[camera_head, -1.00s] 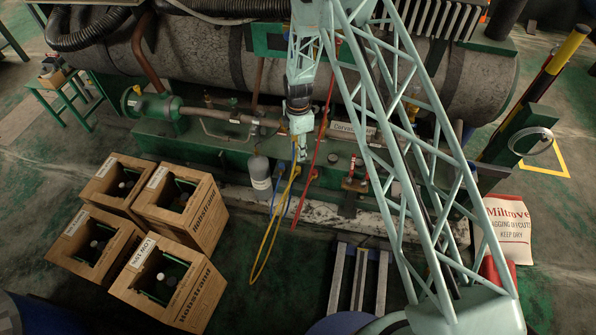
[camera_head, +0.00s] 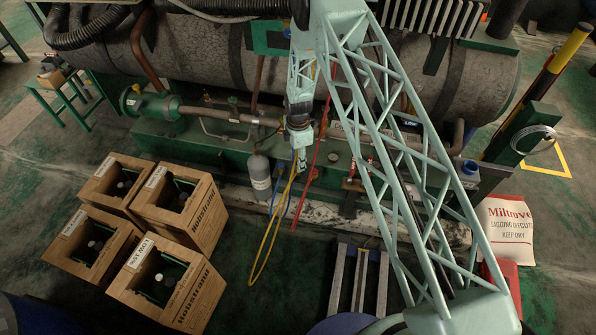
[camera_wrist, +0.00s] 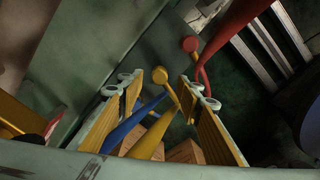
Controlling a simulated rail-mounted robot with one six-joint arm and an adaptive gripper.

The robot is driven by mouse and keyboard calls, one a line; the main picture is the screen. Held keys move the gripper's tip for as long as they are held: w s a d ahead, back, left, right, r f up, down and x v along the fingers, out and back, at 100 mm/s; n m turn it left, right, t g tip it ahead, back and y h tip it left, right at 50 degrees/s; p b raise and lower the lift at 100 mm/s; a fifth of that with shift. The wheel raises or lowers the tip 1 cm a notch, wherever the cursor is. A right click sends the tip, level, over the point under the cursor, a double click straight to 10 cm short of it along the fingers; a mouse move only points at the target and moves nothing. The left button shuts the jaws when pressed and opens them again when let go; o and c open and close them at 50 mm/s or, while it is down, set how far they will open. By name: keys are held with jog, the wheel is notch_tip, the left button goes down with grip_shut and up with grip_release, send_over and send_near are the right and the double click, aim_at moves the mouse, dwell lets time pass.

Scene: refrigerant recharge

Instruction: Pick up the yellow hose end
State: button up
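In the wrist view, the yellow hose end (camera_wrist: 160,75) is a round yellow knob with a thin stem and thicker yellow hose (camera_wrist: 150,142). It shows between the two yellow-padded fingers of my gripper (camera_wrist: 162,84). The fingers stand apart, with visible gaps on both sides; whether either touches it, I cannot tell. In the head view, my gripper (camera_head: 301,165) points down in front of the green skid, where the yellow hose (camera_head: 263,250) hangs in a long loop. The hose end is not clear there.
A blue hose (camera_wrist: 125,130) lies close beside the yellow one. A red hose (camera_wrist: 235,25) with a red knob (camera_wrist: 190,44) is just beyond the right finger. A grey cylinder (camera_head: 259,176) stands left of my gripper. Wooden crates (camera_head: 165,285) stand on the floor at left.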

jog(key=shift+a+f+b, duration=0.1)
jog(key=shift+f+b, duration=0.75)
jog(key=shift+f, duration=1.75)
jog(key=c, duration=0.9)
jog(key=shift+r, duration=0.1)
